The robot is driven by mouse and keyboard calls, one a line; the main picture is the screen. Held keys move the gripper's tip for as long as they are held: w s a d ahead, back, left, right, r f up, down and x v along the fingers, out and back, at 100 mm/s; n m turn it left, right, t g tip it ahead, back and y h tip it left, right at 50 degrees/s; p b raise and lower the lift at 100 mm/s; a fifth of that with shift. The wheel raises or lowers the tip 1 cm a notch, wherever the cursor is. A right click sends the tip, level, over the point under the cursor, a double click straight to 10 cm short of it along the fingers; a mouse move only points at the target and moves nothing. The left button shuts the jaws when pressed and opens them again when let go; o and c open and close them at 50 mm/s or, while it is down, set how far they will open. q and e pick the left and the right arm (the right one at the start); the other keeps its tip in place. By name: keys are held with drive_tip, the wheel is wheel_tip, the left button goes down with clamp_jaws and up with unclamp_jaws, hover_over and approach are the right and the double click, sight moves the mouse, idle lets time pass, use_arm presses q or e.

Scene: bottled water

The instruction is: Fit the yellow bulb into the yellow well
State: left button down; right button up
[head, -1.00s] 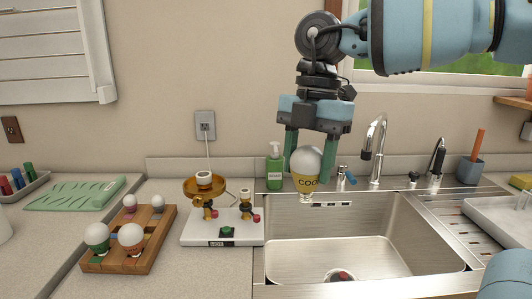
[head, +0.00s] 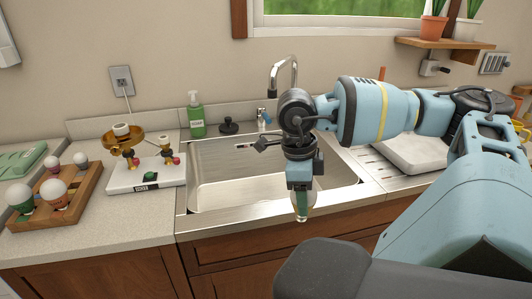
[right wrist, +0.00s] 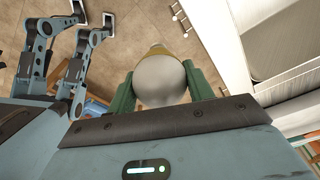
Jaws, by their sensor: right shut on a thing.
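My right gripper (head: 301,212) is shut on the yellow bulb, in front of the sink. In the right wrist view the bulb's white globe (right wrist: 162,80) sits between the two green fingers, with its yellow collar (right wrist: 158,50) beyond. In the head view the fingers mostly hide the bulb. I cannot make out a yellow well. My left gripper is not in view.
A white stand (head: 145,178) with brass fittings and a small dish (head: 123,143) is right of the tray. A soap bottle (head: 196,115) and tap (head: 283,75) stand behind the sink (head: 225,165). Counter in front of the white stand is clear.

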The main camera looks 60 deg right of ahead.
drive_tip(key=w+a+f+n+t, duration=0.1)
drive_tip(key=a+f+n, duration=0.4)
drive_tip(key=n, duration=0.3)
drive_tip(key=shift+w+f+h, duration=0.15)
drive_tip(key=shift+w+h, duration=0.1)
drive_tip(key=shift+h, duration=0.05)
drive_tip(key=a+n, duration=0.2)
drive_tip(key=w+a+f+n, duration=0.1)
drive_tip(key=a+n, duration=0.1)
drive_tip(key=n, duration=0.1)
drive_tip(key=a+f+n+t, duration=0.1)
drive_tip(key=a+n, duration=0.1)
drive_tip(key=shift+w+f+n, duration=0.15)
drive_tip(key=shift+w+n, duration=0.2)
drive_tip(key=shift+n, duration=0.05)
drive_tip(key=a+n, duration=0.4)
drive_tip(key=n, duration=0.1)
drive_tip(key=w+a+n+t+y, duration=0.1)
drive_tip(key=a+n, duration=0.4)
drive_tip(key=w+a+n, duration=0.1)
drive_tip(key=a+n, duration=0.3)
drive_tip(key=n, duration=0.1)
drive_tip(key=shift+w+a+f, duration=0.2)
drive_tip(key=shift+a, duration=0.1)
drive_tip(key=shift+w, duration=0.1)
